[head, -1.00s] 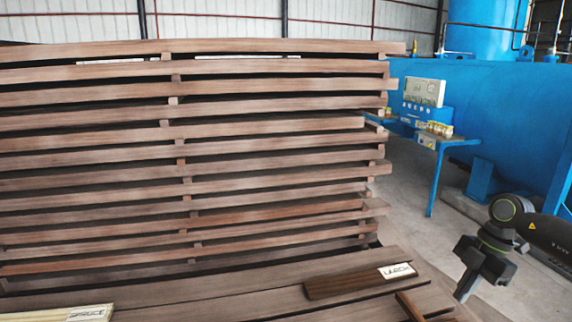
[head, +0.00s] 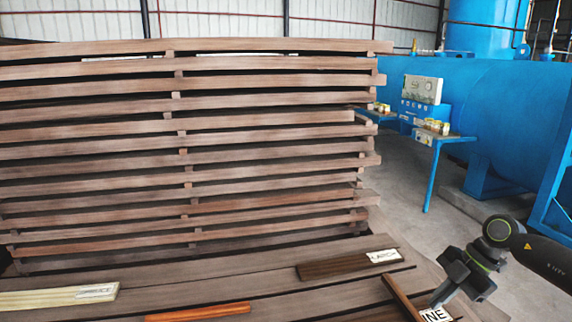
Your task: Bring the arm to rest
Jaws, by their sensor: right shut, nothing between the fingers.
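My right arm comes in from the right edge in the head view. Its gripper (head: 436,300) is shut and empty, pointing down over the front right of the boards. Its fingertips are close above a white label ending in "INE" (head: 436,315), which is cut off by the bottom edge. I cannot tell whether they touch it. My left gripper is not in view.
A dark board (head: 340,265) labelled "LARCH", a pale labelled board (head: 45,299) and an orange board (head: 198,312) lie in front of a tall timber stack (head: 180,160). A blue autoclave (head: 500,120) with a control panel (head: 421,90) and side shelves (head: 445,139) stands behind on the right. Grey floor between is clear.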

